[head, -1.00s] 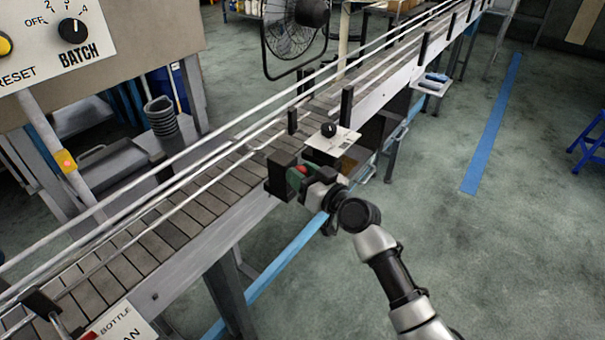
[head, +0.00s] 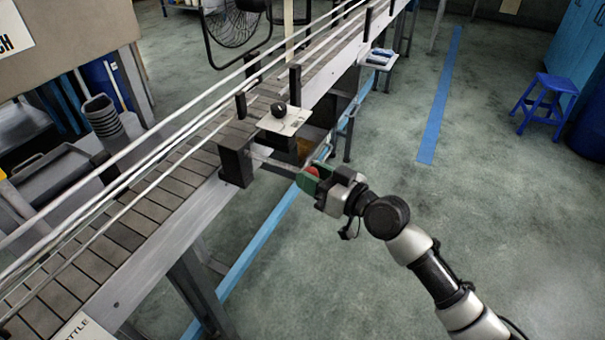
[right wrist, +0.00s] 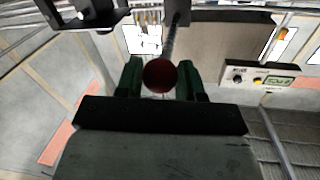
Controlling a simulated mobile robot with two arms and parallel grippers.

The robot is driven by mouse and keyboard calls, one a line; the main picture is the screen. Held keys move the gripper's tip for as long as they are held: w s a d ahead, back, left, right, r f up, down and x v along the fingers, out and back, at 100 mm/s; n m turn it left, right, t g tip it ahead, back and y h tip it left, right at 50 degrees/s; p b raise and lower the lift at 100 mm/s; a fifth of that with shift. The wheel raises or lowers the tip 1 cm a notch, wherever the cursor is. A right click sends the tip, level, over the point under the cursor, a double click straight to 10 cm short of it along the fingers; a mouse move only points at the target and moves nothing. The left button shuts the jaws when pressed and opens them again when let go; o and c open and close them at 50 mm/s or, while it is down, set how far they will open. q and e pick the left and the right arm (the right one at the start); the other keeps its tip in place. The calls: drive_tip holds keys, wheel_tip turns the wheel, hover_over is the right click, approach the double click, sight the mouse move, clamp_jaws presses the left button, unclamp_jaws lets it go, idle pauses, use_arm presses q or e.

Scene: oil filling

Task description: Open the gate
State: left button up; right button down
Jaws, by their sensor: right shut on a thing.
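The gate has a black block (head: 237,165) on the near side rail of the conveyor and a thin metal rod (head: 277,165) coming out of it towards the aisle. A red knob (head: 312,171) is on the rod's outer end. My right gripper (head: 311,178), with green finger pads, is shut on the red knob, apart from the block. In the right wrist view the red knob (right wrist: 159,76) sits between the two green fingers, with the rod running away behind it. My left gripper is not in view.
The conveyor (head: 150,210) runs diagonally with guide rails and an empty belt where visible. A white plate with a black dial (head: 280,110) sits on its side just beyond the block. The floor at right is clear up to a blue stool (head: 540,100).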

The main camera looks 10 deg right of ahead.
drive_tip(key=c, duration=0.7)
unclamp_jaws()
drive_tip(key=shift+a, duration=0.1)
drive_tip(key=b+v, duration=0.3)
drive_tip(key=v, duration=0.7)
drive_tip(key=shift+s+d, duration=0.3)
